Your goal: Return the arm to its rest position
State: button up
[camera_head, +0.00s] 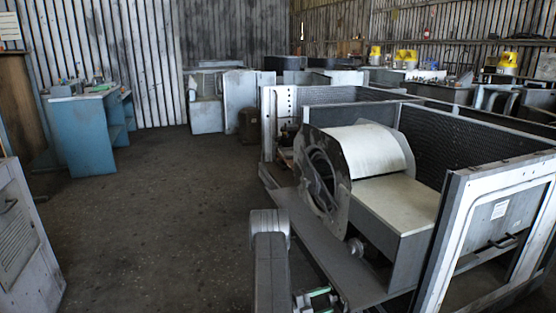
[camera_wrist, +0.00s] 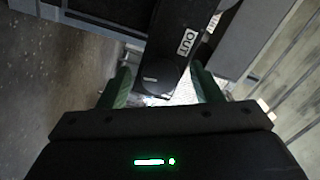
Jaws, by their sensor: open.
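My gripper (camera_wrist: 162,82) shows in the wrist view with its two green fingers spread apart. Nothing is clamped between them. A dark part with a label reading "OUT" lies beyond the fingertips; I cannot tell what it belongs to. In the head view my gripper (camera_head: 318,298) is low at the bottom edge, partly cut off and partly hidden by my arm. My grey arm (camera_head: 270,255) stands upright in front of the blower housing (camera_head: 372,150), to the left of its front corner.
The blower housing, with its curved cover and open metal frame (camera_head: 455,235), fills the right side close to my arm. A blue workbench (camera_head: 88,135) stands at the back left. A grey panel (camera_head: 22,240) is at the near left. The dark floor (camera_head: 165,215) between them is clear.

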jog(key=p+v, duration=0.2)
jog(key=v, duration=1.2)
jog(key=b+x, duration=0.2)
jog(key=x, duration=1.2)
jog(key=shift+d, duration=0.1)
jog(key=shift+m+b, duration=0.3)
jog(key=shift+m, duration=0.9)
jog(key=m+b, duration=0.1)
jog(key=m, duration=0.4)
jog(key=shift+r, duration=0.1)
jog(key=m+b, duration=0.2)
jog(key=m, duration=0.3)
jog(key=shift+r+m+b, duration=0.2)
jog(key=shift+m+b, duration=0.35)
jog(key=shift+m, duration=1.25)
jog(key=shift+s, duration=0.15)
